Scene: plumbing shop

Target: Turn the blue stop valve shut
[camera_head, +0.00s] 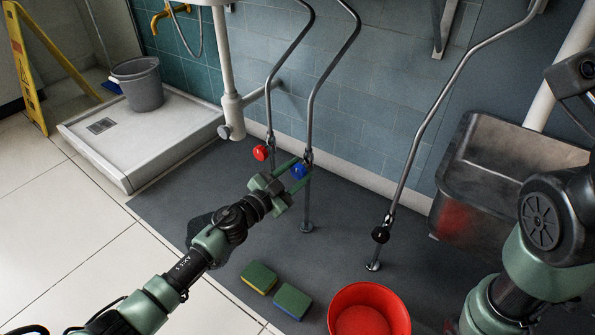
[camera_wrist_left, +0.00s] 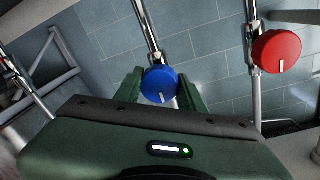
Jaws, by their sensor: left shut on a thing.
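The blue stop valve (camera_head: 298,171) is a round blue knob on a thin metal pipe by the tiled wall. My left gripper (camera_head: 292,172) reaches it from the lower left, with its green fingers on either side of the knob. In the left wrist view the blue knob (camera_wrist_left: 160,84) sits between the two fingers (camera_wrist_left: 160,92), and a white mark on its face points down and slightly right. The left gripper is shut on the knob. My right arm shows at the right edge of the head view; its gripper is not visible.
A red knob (camera_head: 261,153) is close by on the neighbouring pipe. A black knob (camera_head: 380,234) is on a pipe farther right. A red bowl (camera_head: 343,296) and two sponges (camera_head: 259,277) lie on the dark mat. A metal sink (camera_head: 480,150) stands right; a grey bucket (camera_head: 138,86) stands left.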

